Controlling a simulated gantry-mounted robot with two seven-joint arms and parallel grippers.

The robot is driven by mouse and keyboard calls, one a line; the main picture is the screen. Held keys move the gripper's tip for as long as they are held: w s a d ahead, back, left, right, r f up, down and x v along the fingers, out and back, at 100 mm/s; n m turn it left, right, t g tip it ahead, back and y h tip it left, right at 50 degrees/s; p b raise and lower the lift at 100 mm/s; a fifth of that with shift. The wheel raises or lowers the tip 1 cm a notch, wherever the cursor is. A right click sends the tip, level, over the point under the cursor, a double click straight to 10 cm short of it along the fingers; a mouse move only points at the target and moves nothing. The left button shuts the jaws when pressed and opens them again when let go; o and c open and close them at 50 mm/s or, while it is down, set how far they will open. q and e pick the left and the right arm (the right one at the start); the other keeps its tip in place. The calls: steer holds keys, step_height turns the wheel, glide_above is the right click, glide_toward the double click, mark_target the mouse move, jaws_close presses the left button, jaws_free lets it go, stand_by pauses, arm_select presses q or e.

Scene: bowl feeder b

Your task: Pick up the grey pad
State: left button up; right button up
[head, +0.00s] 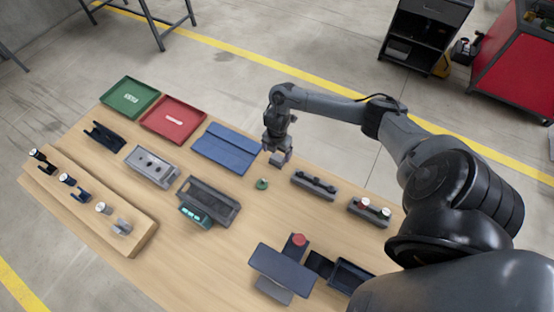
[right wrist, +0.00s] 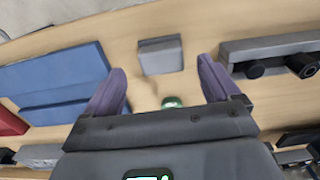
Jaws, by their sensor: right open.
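The grey pad (right wrist: 160,55) is a small, light grey, square block lying on the wooden table. In the right wrist view it lies between the lines of my two fingers, just beyond their tips. In the head view it shows as a small grey patch (head: 281,159) just below my right gripper (head: 277,147), which partly hides it. In the right wrist view my right gripper (right wrist: 162,75) is open, with its fingers spread wider than the pad and nothing held. My left gripper is in neither view.
A blue tray (head: 226,148) lies left of the pad, and a dark grey fixture (head: 313,185) lies right of it. A small green piece (head: 262,184) sits close by, nearer the front. Red (head: 173,120) and green (head: 130,97) trays lie at the back left.

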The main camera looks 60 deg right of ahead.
mark_target(277, 157)
steer(key=shift+s+f, duration=0.1)
steer(key=shift+f, duration=2.05)
steer(key=c, duration=1)
steer(key=shift+c, duration=0.3)
steer(key=shift+r, duration=0.15)
steer(key=shift+r, duration=0.55)
steer(key=r, duration=0.1)
steer(key=s+r, duration=0.1)
steer(key=r, duration=0.1)
steer(key=shift+r, duration=0.2)
steer(key=s+r, duration=0.6)
steer(key=s, duration=0.4)
steer(key=shift+s+d+p, duration=0.2)
steer(key=shift+s+p, duration=0.1)
steer(key=shift+p, duration=0.15)
